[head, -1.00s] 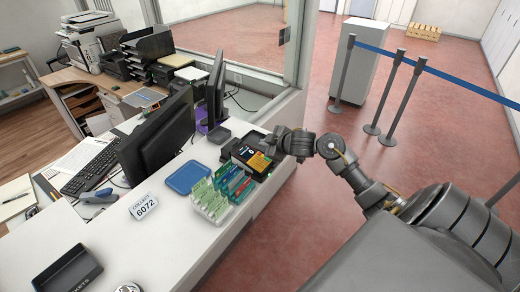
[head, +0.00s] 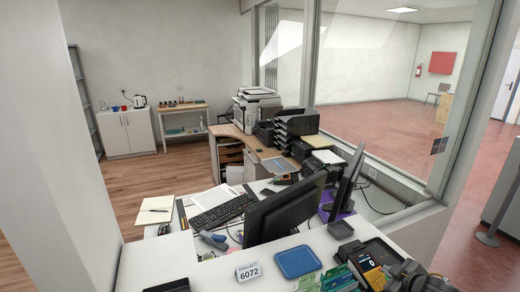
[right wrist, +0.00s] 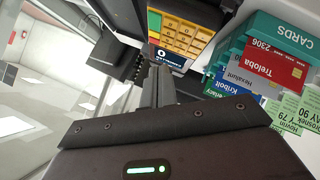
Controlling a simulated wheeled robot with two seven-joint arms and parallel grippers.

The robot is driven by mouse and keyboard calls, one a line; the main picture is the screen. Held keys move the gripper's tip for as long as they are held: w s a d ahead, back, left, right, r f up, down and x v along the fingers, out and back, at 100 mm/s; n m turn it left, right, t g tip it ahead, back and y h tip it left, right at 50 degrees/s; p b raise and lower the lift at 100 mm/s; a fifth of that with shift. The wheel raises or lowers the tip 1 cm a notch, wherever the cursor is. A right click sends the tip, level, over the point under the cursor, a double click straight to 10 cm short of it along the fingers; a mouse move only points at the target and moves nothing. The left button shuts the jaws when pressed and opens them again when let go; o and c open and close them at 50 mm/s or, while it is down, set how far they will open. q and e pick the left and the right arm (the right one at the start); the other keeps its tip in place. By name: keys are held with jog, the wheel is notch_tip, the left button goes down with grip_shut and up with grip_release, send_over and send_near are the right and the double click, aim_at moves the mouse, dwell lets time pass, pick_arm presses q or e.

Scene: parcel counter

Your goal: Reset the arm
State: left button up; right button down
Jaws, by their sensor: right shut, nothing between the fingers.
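My right gripper (head: 402,271) is at the bottom right of the head view, just right of the card terminal (head: 374,275). In the right wrist view its two fingers (right wrist: 158,84) are together with nothing between them. Their tips point toward the terminal's yellow and orange keypad (right wrist: 183,32). I cannot tell whether they touch it. My left gripper is not in view.
A teal card rack (right wrist: 288,42) with several cards stands close beside the right gripper. A blue tray (head: 297,262), a COLLECT 6072 sign (head: 249,271) and monitors (head: 284,210) share the white counter. A glass partition (head: 375,90) rises behind.

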jog(key=s+a+f+m+g, duration=0.1)
jog(key=s+a+f, duration=0.35)
jog(key=s, duration=0.25)
jog(key=s+a+f+m+g, duration=0.1)
jog(key=s+a+f+g, duration=0.1)
jog(key=s+a+f, duration=0.35)
jog(key=s+a+m+g, duration=0.2)
jog(key=s+a, duration=0.2)
jog(key=s, duration=0.5)
jog(key=s+a+m+g, duration=0.2)
jog(key=s+a, duration=0.2)
jog(key=s, duration=0.6)
notch_tip(320, 180, down, 33)
jog(key=s+a+g+b, duration=0.1)
jog(key=g+b, duration=0.1)
jog(key=b, duration=0.5)
jog(key=s+d+f+b, duration=0.1)
jog(key=s+f+b, duration=0.1)
jog(key=s+f, duration=0.6)
jog(key=s+d+f+g+b, duration=0.1)
jog(key=s+d+f+b, duration=0.1)
jog(key=s+f, duration=0.6)
notch_tip(320, 180, down, 5)
jog(key=shift+s+d+f+n+b, duration=0.15)
jog(key=shift+s+n+b, duration=0.2)
jog(key=shift+b, duration=0.5)
